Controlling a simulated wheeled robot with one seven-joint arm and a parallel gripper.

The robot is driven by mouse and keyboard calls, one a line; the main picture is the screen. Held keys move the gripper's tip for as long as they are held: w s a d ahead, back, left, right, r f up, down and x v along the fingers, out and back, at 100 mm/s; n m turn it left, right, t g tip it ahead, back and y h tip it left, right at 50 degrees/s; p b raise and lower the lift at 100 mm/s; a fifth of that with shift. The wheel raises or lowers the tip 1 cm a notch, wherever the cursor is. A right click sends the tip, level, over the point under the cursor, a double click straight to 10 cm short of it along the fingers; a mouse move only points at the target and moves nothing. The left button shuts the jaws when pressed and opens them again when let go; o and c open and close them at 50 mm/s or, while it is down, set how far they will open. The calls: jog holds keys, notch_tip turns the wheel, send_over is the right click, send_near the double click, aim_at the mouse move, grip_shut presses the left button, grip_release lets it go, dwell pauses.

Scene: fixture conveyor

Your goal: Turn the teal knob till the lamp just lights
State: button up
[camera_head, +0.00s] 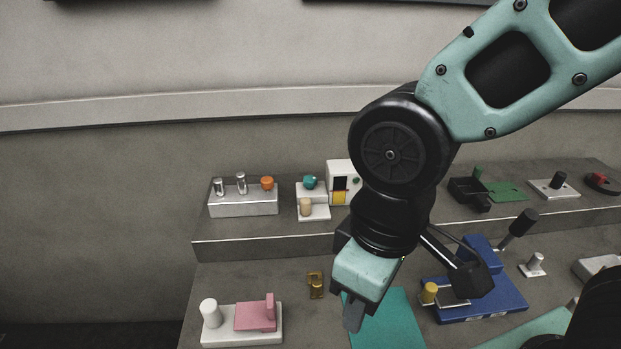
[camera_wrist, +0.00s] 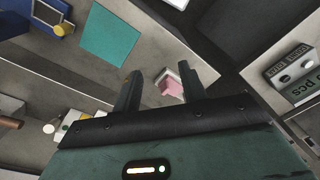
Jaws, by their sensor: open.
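The teal knob (camera_head: 310,182) sits on a small white stepped block (camera_head: 314,212) on the raised back shelf, with a tan peg on the block's lower step. A white box (camera_head: 341,170) with a dark window and a yellow patch stands just right of it. I cannot make out a lit lamp. My gripper (camera_head: 354,316) hangs in front of and below the shelf, pointing down, apart from the knob. In the wrist view my gripper (camera_wrist: 160,82) has its two fingers spread with nothing held; a pink block shows beyond them. I cannot make out the knob there.
A metal block (camera_head: 243,202) with two pegs and an orange knob stands left of the teal knob. Below are a pink block (camera_head: 255,317) on a white base, a brass piece (camera_head: 316,285), a teal mat (camera_head: 390,322) and a blue fixture (camera_head: 505,297).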

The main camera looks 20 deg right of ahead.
jog(key=w+a+r+m, duration=0.1)
jog(key=w+a, duration=0.1)
jog(key=w, duration=0.3)
jog(key=w+a+r+m, duration=0.1)
jog(key=w+a+r, duration=0.1)
jog(key=w, duration=0.3)
jog(key=r+m, duration=0.2)
jog(key=m, duration=0.7)
send_over(310, 178)
jog(key=shift+h, duration=0.3)
notch_tip(310, 178, down, 18)
jog(key=p, duration=0.3)
jog(key=shift+r, duration=0.25)
